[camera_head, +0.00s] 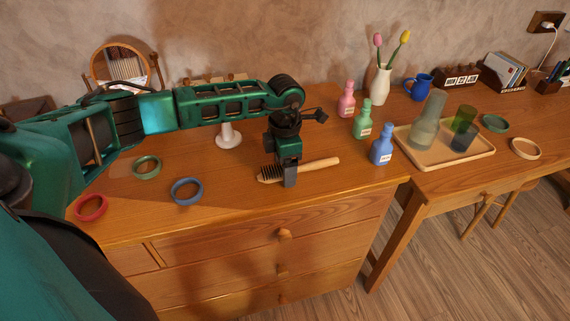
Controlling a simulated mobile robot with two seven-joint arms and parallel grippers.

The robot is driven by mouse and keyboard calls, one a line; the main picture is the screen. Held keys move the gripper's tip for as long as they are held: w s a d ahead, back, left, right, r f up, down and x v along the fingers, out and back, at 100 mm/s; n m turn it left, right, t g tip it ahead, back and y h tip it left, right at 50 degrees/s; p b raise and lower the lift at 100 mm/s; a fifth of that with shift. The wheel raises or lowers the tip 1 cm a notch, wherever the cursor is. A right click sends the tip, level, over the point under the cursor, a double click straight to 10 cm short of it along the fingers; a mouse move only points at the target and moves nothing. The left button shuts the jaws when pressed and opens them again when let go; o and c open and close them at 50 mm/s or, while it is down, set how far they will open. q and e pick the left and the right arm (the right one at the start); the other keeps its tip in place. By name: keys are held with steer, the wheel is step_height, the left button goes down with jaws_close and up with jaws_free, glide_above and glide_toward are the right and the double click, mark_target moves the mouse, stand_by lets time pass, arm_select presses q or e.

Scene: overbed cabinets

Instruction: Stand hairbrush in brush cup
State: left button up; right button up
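The hairbrush (318,165) lies on the wooden dresser top, with dark bristles at its left end and a pale wooden handle pointing right. My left gripper (289,180) points down over the brush where head and handle meet. One finger shows in front of the brush; the other is hidden, so I cannot tell whether it grips. A tray (478,155) on the right-hand table holds a tall grey-green vessel (428,118), a green cup (464,118) and a dark blue-grey cup (462,138). I cannot tell which is the brush cup. My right gripper is not in view.
Pink (346,101), green (363,122) and blue (382,150) bottles stand between brush and tray. A white vase (378,86) with tulips and a blue mug (418,87) stand behind. Red (91,216), green (158,173) and blue (187,203) rings lie left. A white stand (228,142) is near my arm.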

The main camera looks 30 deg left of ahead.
arm_select(q)
step_height(320, 180, up, 12)
steer(key=s+d+f+h, duration=0.1)
steer(key=s+d+h, duration=0.15)
steer(key=d, duration=0.45)
steer(key=s+d+f+g+h, duration=0.1)
steer(key=s+d+h, duration=0.1)
steer(key=d+h, duration=0.35)
steer(key=s+d+f+h, duration=0.2)
steer(key=d, duration=0.7)
steer(key=s+d+r+n+t+h, duration=0.1)
steer(key=d+r+n+t+h, duration=0.4)
steer(key=d+n+h, duration=0.3)
steer(key=w+a+f+n+t+y, duration=0.1)
steer(key=a+f+n+t+y, duration=0.4)
steer(key=n, duration=0.7)
steer(key=a+f+n+t+y, duration=0.45)
steer(key=n+t, duration=0.25)
steer(key=n, duration=0.5)
steer(key=s+a+f+n+g+y, duration=0.5)
steer(key=s+f+n, duration=0.4)
steer(key=s+f, duration=0.2)
step_height(320, 180, down, 2)
steer(key=shift+a+f+n+y, duration=0.15)
steer(key=shift+a+n+y, duration=0.15)
steer(key=shift+a+y, duration=0.7)
steer(key=shift+a+h, duration=0.25)
steer(key=shift+a, duration=0.05)
